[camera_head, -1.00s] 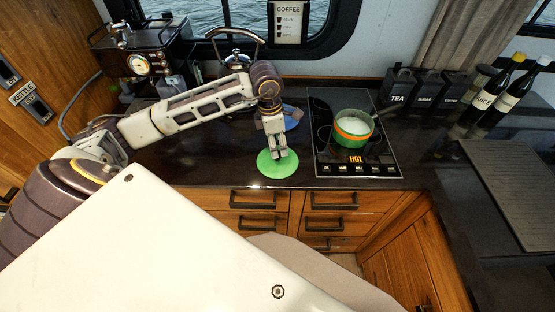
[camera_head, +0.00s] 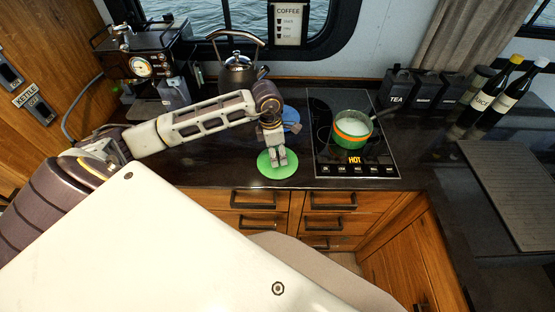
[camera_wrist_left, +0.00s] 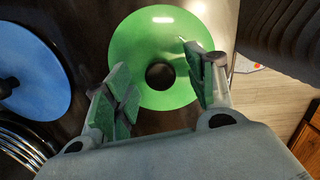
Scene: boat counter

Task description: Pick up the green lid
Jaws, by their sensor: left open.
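The green lid (camera_head: 287,169) lies on the dark counter near its front edge, left of the cooktop. In the left wrist view the lid (camera_wrist_left: 150,45) is a green disc with a dark round spot near its middle, which may be its knob. My left gripper (camera_head: 278,162) is above the lid, pointing down. In the left wrist view my left gripper (camera_wrist_left: 160,100) is open, with its two fingers apart on either side of the dark spot and nothing held between them. I cannot tell the exact height of the fingertips over the lid. My right gripper is not in view.
A blue lid (camera_head: 291,117) lies behind my left gripper and shows at the left wrist view's left edge (camera_wrist_left: 28,75). A green pot with an orange band (camera_head: 352,130) stands on the cooktop (camera_head: 330,165), which reads HOT. A kettle (camera_head: 238,70) stands behind my left arm.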

